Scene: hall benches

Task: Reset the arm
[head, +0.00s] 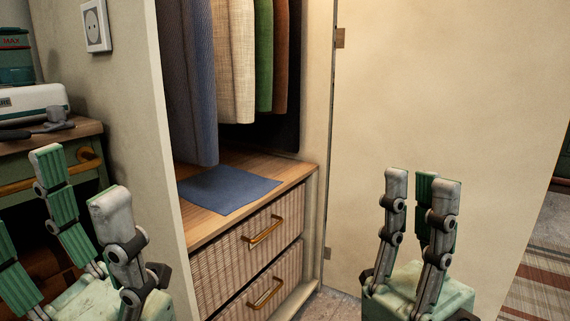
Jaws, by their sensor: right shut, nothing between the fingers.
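My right gripper (424,188) points up at the lower right, in front of the pale open door panel. Its grey and green fingers are drawn close together with nothing held between them. My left gripper (66,205) is at the lower left, in front of the green cabinet. Its fingers are spread wide apart and no object shows between them; part of it is cut off by the picture's edge.
An open wardrobe stands in the middle, with hanging clothes (235,60), a folded blue cloth (228,190) on its wooden shelf (200,226), and two drawers (240,262) below. The door panel (440,90) stands right. A white appliance (35,103) sits on the left cabinet (85,128).

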